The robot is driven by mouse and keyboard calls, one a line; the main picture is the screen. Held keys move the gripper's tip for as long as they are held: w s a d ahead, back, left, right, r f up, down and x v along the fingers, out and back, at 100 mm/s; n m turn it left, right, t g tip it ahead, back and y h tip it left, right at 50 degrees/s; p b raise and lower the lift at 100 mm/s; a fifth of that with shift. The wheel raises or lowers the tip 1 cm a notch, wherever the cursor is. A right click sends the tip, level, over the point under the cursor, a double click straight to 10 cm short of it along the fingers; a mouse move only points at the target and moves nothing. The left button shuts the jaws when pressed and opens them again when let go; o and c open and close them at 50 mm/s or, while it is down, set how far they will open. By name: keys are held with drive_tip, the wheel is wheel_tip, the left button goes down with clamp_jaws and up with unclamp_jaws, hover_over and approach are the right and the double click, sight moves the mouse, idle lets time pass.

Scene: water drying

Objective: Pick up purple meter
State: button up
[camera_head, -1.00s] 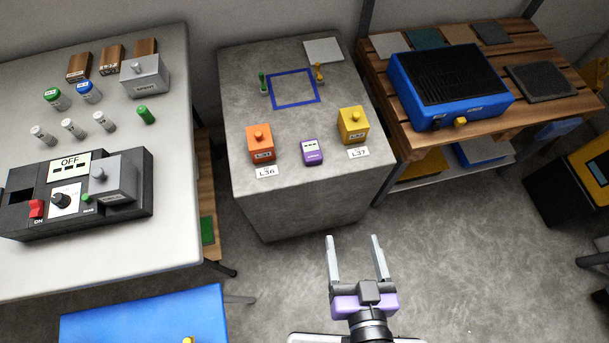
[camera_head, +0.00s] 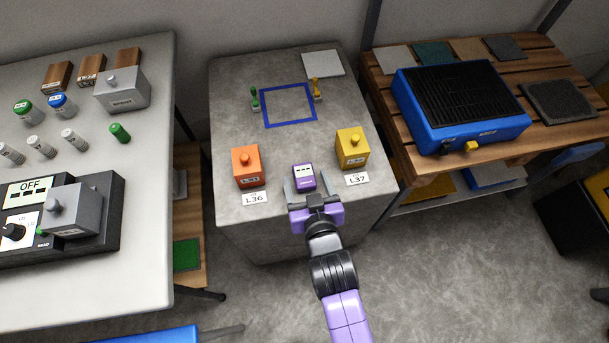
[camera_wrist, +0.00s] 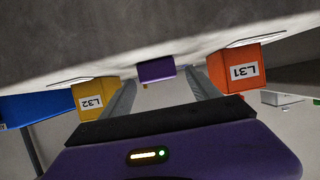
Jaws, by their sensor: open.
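The purple meter (camera_head: 304,176) stands near the front edge of the grey bench top, between an orange block and a yellow block. In the wrist view the purple meter (camera_wrist: 155,70) is ahead, in line with the gap between the fingers. My gripper (camera_head: 305,185) is open, with its fingers reaching toward the meter from the front. In the wrist view my gripper (camera_wrist: 163,95) shows nothing held between its fingers. In the head view the fingertips are close to the meter's lower sides; I cannot tell whether they touch it.
The orange block (camera_head: 248,167) is left of the meter and the yellow block (camera_head: 351,147) is right. Labels L36 (camera_head: 255,198) and L37 (camera_head: 357,179) lie in front. A blue square outline (camera_head: 289,123) and two small stamp-like pieces are behind, with clear bench between.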

drive_tip(key=shift+x, duration=1.45)
drive_tip(key=shift+c, duration=0.4)
drive_tip(key=shift+r, duration=0.1)
drive_tip(key=c, duration=1.4)
drive_tip(key=shift+c, duration=0.2)
